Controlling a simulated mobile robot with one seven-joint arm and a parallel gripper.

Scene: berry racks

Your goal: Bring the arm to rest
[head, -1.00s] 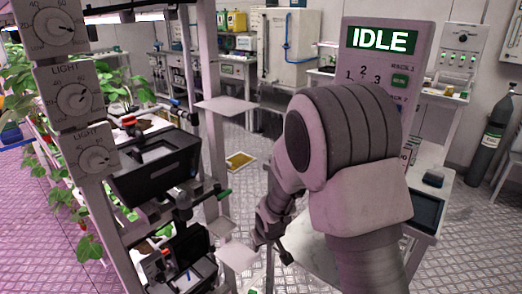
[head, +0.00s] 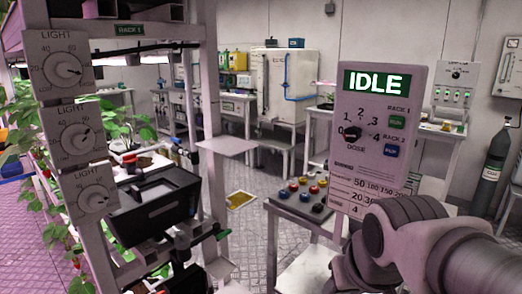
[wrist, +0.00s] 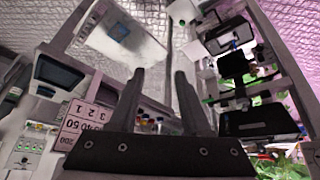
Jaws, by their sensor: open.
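My arm (head: 440,245) reaches in from the lower right of the head view, bent low in front of the bench. In the wrist view my gripper (wrist: 159,72) has two dark fingers standing apart with nothing between them. I cannot make out the fingers in the head view. The console (head: 378,135) stands behind the arm and its screen reads IDLE. Part of its numbered panel also shows at the lower left of the wrist view (wrist: 78,125).
Rack 1 (head: 208,110) stands at the left with light dials, plants and a black bin (head: 152,205). A bench (head: 300,207) with several coloured caps is beside the console. A gas cylinder (head: 492,165) stands far right. Some floor is clear between rack and bench.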

